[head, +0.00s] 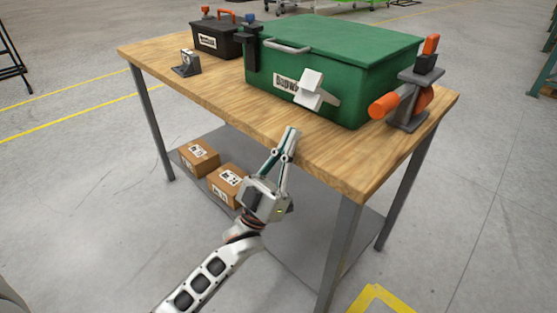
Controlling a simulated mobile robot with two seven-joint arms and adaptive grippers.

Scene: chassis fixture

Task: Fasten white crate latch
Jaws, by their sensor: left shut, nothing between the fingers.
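A green crate (345,50) with a closed-looking lid sits on the wooden table. A white latch (310,88) is on its front face, with its lever tilted outward and to the right. Whether the latch is hooked cannot be told. My left gripper (290,130) is shut and empty. It points up toward the table's front edge, below and slightly left of the latch and apart from it in the picture. My right gripper is not in view.
An orange-handled clamp (408,100) stands at the table's right end. A dark toolbox (218,38) and a small metal block (187,64) are at the left. A dark clamp (252,50) stands by the crate's left corner. Cardboard boxes (198,157) lie on the lower shelf.

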